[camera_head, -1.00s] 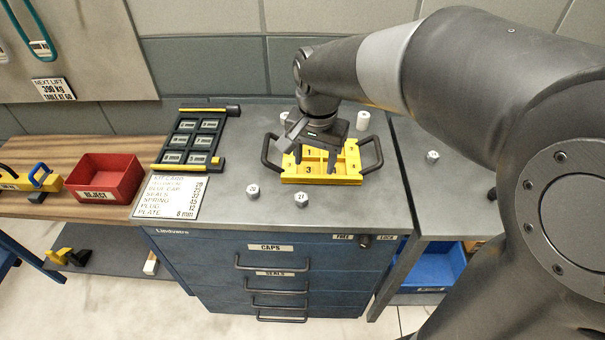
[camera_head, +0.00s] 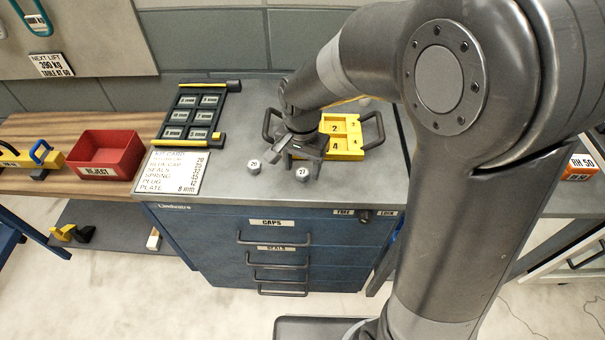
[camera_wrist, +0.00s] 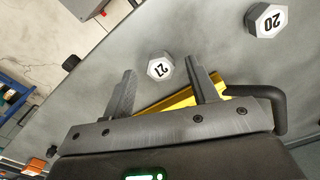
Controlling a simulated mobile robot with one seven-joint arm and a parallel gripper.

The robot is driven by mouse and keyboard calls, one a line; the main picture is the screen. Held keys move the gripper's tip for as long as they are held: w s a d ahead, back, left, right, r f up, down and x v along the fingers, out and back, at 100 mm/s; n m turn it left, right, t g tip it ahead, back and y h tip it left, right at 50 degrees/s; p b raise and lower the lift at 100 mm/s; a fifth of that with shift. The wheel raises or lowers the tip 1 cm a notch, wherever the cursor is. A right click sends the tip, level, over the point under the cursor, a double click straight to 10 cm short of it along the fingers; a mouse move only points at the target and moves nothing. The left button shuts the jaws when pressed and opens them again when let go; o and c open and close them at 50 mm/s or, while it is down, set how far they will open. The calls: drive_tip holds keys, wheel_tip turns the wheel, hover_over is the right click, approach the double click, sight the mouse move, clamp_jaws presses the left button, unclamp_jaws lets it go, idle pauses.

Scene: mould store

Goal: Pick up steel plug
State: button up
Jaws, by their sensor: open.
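Two small grey hexagonal metal plugs with white numbered tops stand on the grey cabinet top. The one marked 20 is at the left (camera_head: 254,167); in the wrist view it is at the upper right (camera_wrist: 266,20). The other, whose number reads as 21 or 27, is to its right (camera_head: 303,174); in the wrist view it appears between the fingertips (camera_wrist: 160,67). My gripper (camera_head: 302,161) is open and empty above the cabinet top, just behind this second plug in the head view. The frames do not show which plug is steel.
A black rack (camera_head: 193,133) and a white list card (camera_head: 174,172) are at the left of the top. A red reject bin (camera_head: 104,158) stands on the wooden bench.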

drive_tip(key=shift+f, duration=0.75)
drive_tip(key=shift+c, duration=0.3)
drive_tip(key=c, duration=1)
drive_tip(key=shift+r, duration=0.1)
drive_tip(key=shift+c, duration=0.2)
